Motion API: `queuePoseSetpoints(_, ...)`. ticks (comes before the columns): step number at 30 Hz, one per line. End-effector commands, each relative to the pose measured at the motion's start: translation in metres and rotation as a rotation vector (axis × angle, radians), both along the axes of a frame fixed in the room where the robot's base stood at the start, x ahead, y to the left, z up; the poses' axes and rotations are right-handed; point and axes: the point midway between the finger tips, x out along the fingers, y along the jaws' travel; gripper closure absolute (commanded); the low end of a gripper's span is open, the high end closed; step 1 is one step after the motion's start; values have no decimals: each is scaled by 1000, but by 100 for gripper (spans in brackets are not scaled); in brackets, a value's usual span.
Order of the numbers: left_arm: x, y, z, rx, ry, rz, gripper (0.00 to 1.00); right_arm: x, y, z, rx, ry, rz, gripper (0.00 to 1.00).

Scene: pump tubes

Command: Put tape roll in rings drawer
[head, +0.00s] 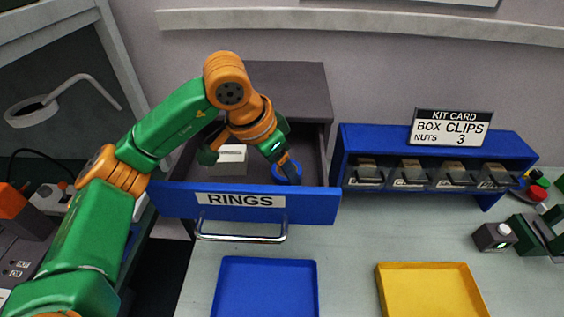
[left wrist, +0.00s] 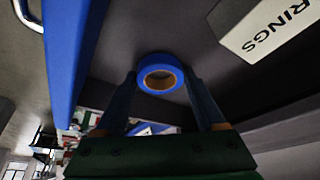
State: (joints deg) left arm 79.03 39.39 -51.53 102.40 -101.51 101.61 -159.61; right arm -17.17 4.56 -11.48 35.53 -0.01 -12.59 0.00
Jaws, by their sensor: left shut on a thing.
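The blue tape roll (head: 277,172) has a tan core and is held between the fingertips of my left gripper (head: 287,170). In the left wrist view the tape roll (left wrist: 160,59) sits between both fingers of my left gripper (left wrist: 160,84). The drawer labelled RINGS (head: 312,207) is pulled open, with a blue front and a dark inside. The roll is within the drawer opening, just behind its front; whether it touches the floor is unclear. My right gripper is not in view.
A pale labelled box (head: 229,168) lies inside the drawer, left of the roll. A blue bin rack (head: 345,145) stands to the right. A blue tray (head: 265,262) and a yellow tray (head: 430,268) lie in front on the bench.

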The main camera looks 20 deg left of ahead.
Motion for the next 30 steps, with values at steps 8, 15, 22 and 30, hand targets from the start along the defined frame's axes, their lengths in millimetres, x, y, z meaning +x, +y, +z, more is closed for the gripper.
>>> queuePoseSetpoints(8, 0, 0, -3, 0, 0, 0, 0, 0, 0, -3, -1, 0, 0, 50)
queuePoseSetpoints(15, 0, 0, 4, -1, -1, 0, 0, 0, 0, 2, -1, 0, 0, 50)
queuePoseSetpoints(22, -16, 11, 48, -3, -9, 0, 0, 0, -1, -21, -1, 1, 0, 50)
queuePoseSetpoints(30, -35, 25, 107, 1, -3, 2, 0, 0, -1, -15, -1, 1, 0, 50)
